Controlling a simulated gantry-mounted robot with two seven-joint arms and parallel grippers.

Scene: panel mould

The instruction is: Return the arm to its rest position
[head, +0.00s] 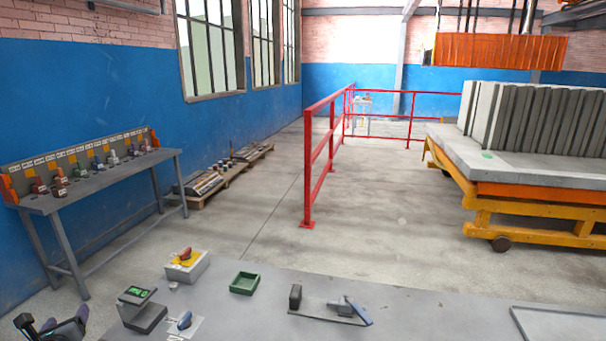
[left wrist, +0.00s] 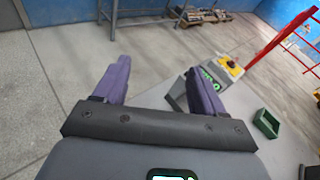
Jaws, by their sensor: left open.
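My left gripper (head: 56,328) shows at the bottom left corner of the head view, beside the left end of the grey worktable (head: 250,312). Its two purple fingers are spread apart. The rest of the left arm is out of the head view. My right gripper is in neither view.
On the worktable are a device with a green display (head: 136,294), a grey box with a red-orange knob (head: 185,266), a blue-knobbed piece (head: 185,320), a green tray (head: 244,283) and a clamp-like tool (head: 340,308). A side bench (head: 105,180) stands at the left wall. A red railing (head: 309,165) stands beyond.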

